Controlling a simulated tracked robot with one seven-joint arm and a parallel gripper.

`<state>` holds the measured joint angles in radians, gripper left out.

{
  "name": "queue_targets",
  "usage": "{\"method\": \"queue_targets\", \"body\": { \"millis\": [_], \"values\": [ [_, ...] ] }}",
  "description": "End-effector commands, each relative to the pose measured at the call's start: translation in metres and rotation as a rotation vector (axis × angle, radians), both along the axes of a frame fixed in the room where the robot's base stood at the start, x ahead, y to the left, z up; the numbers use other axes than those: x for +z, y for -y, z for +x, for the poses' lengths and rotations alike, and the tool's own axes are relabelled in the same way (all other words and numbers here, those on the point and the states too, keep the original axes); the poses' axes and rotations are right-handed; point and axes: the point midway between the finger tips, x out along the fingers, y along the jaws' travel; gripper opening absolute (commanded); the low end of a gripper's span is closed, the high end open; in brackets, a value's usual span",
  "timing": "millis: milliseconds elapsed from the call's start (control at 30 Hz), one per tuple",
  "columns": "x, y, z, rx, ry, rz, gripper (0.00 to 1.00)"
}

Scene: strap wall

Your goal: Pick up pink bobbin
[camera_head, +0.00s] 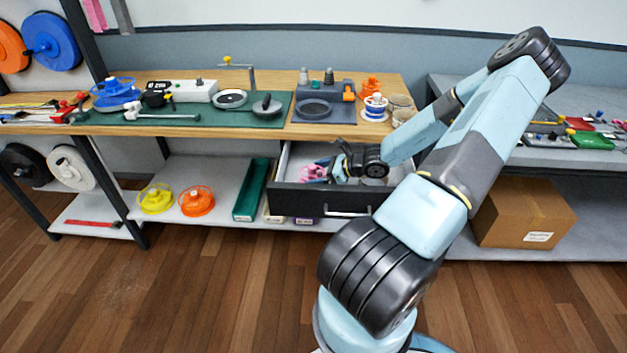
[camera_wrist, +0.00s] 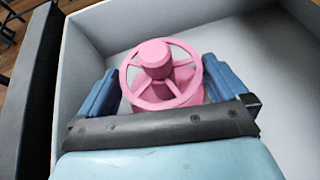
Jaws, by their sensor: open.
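The pink bobbin (camera_wrist: 158,72) lies in the open drawer (camera_head: 308,197), with its spoked face and central hub toward the wrist camera. In the head view the bobbin (camera_head: 314,172) shows at the left inside the drawer, partly covered by my gripper. My gripper (camera_wrist: 160,88) is open, with one blue finger on each side of the bobbin. Its lower edge is hidden behind the gripper's dark front bar. I cannot tell whether the fingers touch it. In the head view my gripper (camera_head: 335,168) reaches down into the drawer.
The drawer's pale walls (camera_wrist: 85,42) stand close around my gripper. The wooden bench top (camera_head: 255,90) is above the drawer, with an orange spool (camera_head: 370,87) and jars near its right end. A green box (camera_head: 251,190) stands on the shelf to the left.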

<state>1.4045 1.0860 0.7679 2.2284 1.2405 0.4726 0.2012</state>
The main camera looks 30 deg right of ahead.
Motion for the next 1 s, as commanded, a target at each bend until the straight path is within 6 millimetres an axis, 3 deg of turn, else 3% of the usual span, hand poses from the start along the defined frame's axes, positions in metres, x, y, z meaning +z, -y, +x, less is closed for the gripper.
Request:
{"method": "queue_targets", "body": {
  "millis": [467,833,1000],
  "values": [
    [-0.0074,-0.0117,0.0111,0.001,-0.001,0.000,1.00],
    [-0.0073,-0.0119,0.0111,0.002,0.000,0.000,0.65],
    [-0.0072,-0.0120,0.0112,0.002,0.000,0.000,0.62]
  ]
}}
